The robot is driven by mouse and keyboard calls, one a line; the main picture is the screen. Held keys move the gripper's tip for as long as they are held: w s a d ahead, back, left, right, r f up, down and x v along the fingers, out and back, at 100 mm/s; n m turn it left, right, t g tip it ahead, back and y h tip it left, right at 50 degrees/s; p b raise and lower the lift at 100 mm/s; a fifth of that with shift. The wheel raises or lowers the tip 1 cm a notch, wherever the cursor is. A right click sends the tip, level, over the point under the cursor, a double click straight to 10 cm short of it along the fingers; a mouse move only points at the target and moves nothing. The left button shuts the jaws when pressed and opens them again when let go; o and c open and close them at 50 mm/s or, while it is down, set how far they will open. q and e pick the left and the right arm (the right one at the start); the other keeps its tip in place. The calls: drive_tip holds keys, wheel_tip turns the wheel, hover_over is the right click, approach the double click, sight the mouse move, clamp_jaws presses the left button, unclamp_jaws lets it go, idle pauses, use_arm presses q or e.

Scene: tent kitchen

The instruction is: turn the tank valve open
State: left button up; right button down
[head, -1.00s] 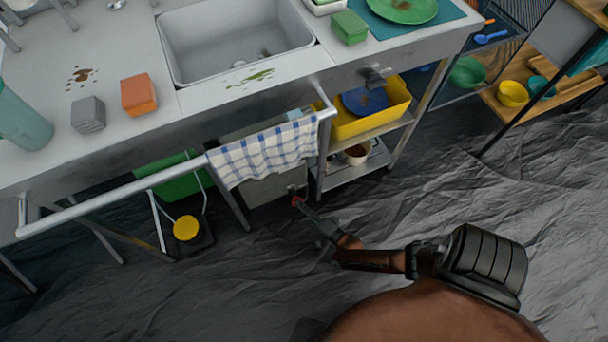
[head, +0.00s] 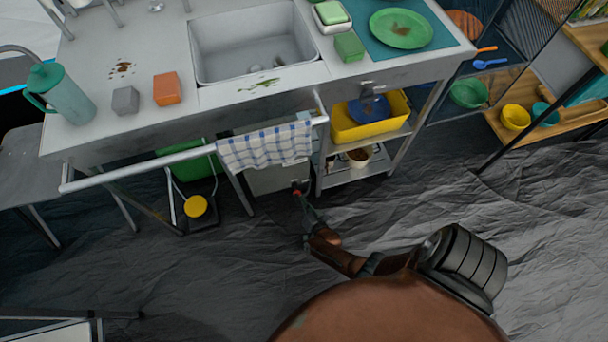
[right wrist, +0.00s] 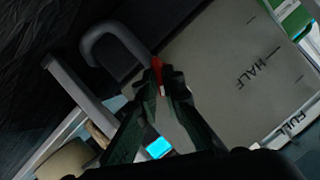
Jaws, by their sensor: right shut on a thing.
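The grey tank (head: 280,179) stands on the floor under the counter, partly behind the towel. In the right wrist view its pale wall (right wrist: 225,75) carries the marks HALF and FULL. A small red valve handle (right wrist: 157,66) shows at the tank's side, near a curved grey spout (right wrist: 100,35). My right gripper (right wrist: 165,82) is shut on the red handle, which sits between its fingertips and is partly hidden by them. In the head view the right gripper (head: 300,193) reaches low to the tank's front. My left gripper is not in view.
A checked towel (head: 265,147) hangs on the counter's front rail (head: 140,166) above the tank. A shelf unit with a yellow bin (head: 350,128) stands right of the tank. A yellow-capped item (head: 196,206) stands at left. The floor (head: 200,270) in front is clear.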

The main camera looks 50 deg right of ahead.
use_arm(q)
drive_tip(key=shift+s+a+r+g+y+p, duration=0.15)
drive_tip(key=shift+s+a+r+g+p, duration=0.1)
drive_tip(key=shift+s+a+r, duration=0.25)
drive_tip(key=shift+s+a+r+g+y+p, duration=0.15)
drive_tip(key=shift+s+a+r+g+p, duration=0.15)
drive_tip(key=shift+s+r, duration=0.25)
use_arm(e)
drive_tip(key=n+g+h, duration=0.1)
drive_tip(key=n, duration=0.1)
drive_tip(key=n+h, duration=0.1)
drive_tip(key=shift+w+a+n+g, duration=0.15)
drive_tip(key=shift+a+n+g, duration=0.05)
drive_tip(key=shift+n+g, duration=0.2)
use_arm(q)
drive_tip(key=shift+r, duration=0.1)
use_arm(e)
drive_tip(key=shift+r, duration=0.1)
drive_tip(key=c, duration=2.1)
unclamp_jaws()
